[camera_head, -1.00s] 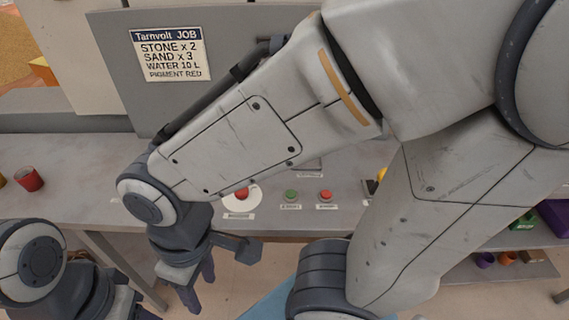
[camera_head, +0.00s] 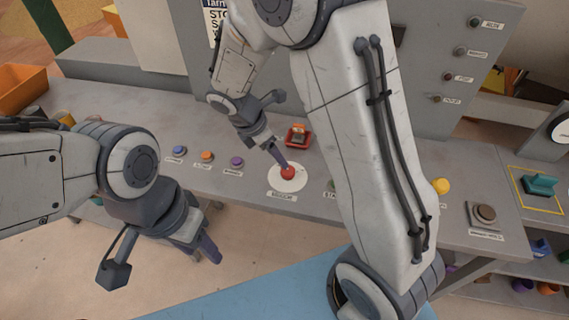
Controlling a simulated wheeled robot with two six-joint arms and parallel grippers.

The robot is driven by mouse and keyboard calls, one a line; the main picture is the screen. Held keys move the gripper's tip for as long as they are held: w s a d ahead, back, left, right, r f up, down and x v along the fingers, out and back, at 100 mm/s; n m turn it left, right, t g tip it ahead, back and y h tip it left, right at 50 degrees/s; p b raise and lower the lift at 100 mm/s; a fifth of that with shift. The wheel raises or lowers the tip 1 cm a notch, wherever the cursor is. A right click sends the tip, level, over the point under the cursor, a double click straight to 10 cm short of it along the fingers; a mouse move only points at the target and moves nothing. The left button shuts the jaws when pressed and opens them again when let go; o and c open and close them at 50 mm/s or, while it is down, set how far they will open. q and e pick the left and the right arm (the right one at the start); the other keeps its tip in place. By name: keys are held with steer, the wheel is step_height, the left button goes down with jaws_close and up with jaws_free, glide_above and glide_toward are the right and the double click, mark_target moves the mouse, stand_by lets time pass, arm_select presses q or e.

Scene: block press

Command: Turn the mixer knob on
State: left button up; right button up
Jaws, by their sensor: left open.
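Several small round knobs or buttons with labels run down the grey panel (camera_head: 418,70) at the upper right. The label print is too small to tell which is the mixer knob; one round control (camera_head: 460,52) is second from the top. My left gripper (camera_head: 208,246) is open and empty in front of the table's near edge, far from the panel. My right gripper (camera_head: 284,164) points down at a red button (camera_head: 288,173) on a white disc, at or just above it. Its fingers overlap, so its opening and any contact are unclear.
Blue, orange and purple buttons (camera_head: 237,162) line the table (camera_head: 130,112) left of the red one. A red tray (camera_head: 298,136) lies behind it. A square-based button (camera_head: 486,213) and a teal block (camera_head: 539,185) are at right. My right arm hides the middle.

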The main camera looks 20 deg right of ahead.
mark_target(287, 170)
steer(key=x, duration=0.9)
steer(key=shift+f+b, duration=0.1)
steer(key=shift+b, duration=0.2)
steer(key=shift+c, duration=0.3)
steer(key=shift+a, duration=0.1)
jaws_close()
